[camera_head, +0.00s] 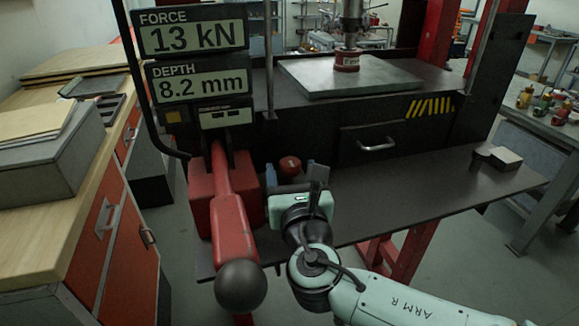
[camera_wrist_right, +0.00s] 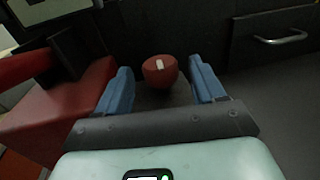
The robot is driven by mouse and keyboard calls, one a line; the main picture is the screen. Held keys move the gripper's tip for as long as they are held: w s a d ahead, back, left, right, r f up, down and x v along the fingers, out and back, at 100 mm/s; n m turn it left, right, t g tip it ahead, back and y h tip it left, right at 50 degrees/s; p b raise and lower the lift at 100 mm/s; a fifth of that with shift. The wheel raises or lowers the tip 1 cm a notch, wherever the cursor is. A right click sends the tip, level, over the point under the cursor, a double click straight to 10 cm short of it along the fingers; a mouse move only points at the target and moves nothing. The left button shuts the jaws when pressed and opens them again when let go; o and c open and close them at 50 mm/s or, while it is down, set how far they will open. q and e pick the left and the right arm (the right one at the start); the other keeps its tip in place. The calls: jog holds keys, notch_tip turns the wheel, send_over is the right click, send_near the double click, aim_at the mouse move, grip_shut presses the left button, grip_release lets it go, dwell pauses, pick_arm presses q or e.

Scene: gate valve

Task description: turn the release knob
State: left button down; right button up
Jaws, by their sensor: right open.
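The release knob (camera_head: 290,165) is small, round and red, on the dark press front beside the red pump block. In the right wrist view the knob (camera_wrist_right: 160,71) shows a pale mark on its face. It sits between and beyond the two blue fingers of my right gripper (camera_wrist_right: 160,88). In the head view my right gripper (camera_head: 291,177) is in front of the knob, with its fingers apart and its body hiding what lies behind. The fingers do not appear to touch the knob. My left gripper is not in view.
A red pump lever (camera_head: 231,222) with a black ball end stands left of my right gripper. The displays (camera_head: 195,58) read 13 kN and 8.2 mm. A drawer handle (camera_head: 376,145) is to the right. The dark shelf (camera_head: 420,185) is mostly clear.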

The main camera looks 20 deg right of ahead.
aim_at(292, 172)
jog(key=shift+w+d, duration=0.2)
jog(key=shift+w, duration=1.3)
